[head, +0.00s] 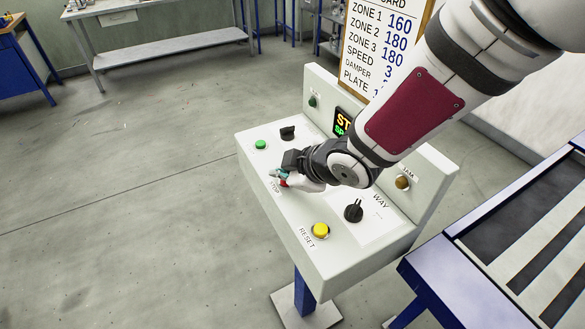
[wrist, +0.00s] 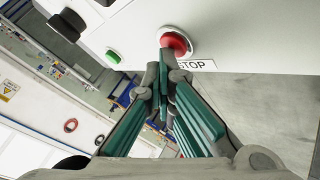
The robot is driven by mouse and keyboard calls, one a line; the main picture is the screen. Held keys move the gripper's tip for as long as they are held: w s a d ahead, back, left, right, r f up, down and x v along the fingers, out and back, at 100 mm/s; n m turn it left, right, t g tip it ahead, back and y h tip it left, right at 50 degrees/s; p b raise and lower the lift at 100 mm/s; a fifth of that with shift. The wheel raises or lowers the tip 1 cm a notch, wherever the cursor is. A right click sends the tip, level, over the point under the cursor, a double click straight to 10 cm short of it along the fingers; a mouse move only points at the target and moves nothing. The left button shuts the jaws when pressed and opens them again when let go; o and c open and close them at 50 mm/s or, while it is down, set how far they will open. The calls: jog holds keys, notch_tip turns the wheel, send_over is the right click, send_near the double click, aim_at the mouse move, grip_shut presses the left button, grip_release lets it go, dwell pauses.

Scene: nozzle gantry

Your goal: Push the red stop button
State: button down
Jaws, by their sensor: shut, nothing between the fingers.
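The red stop button (wrist: 175,44) sits in a pale collar on the light console panel, above a label reading STOP. In the wrist view it is just beyond the fingertips of my gripper (wrist: 163,68). The fingers are shut with nothing between them, and their tips overlap the button's lower left edge in the picture. I cannot tell whether they touch it. In the head view my gripper (head: 279,175) is low over the console (head: 260,165) by the STOP label. The button is mostly hidden there, with only a bit of red showing beside the fingers.
A green button (head: 260,145), a black knob (head: 287,133), a way selector (head: 354,210) and a yellow reset button (head: 320,230) are on the same panel. A small display and a round jam fitting (head: 403,182) are on the upright back. A blue-framed conveyor (head: 465,270) stands at right.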

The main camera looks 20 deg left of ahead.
aim_at(284, 183)
jog(key=shift+r+p, duration=0.7)
jog(key=shift+r, duration=0.2)
notch_tip(284, 183, up, 5)
jog(key=p, duration=0.4)
jog(key=shift+p, duration=0.3)
dwell(0.5)
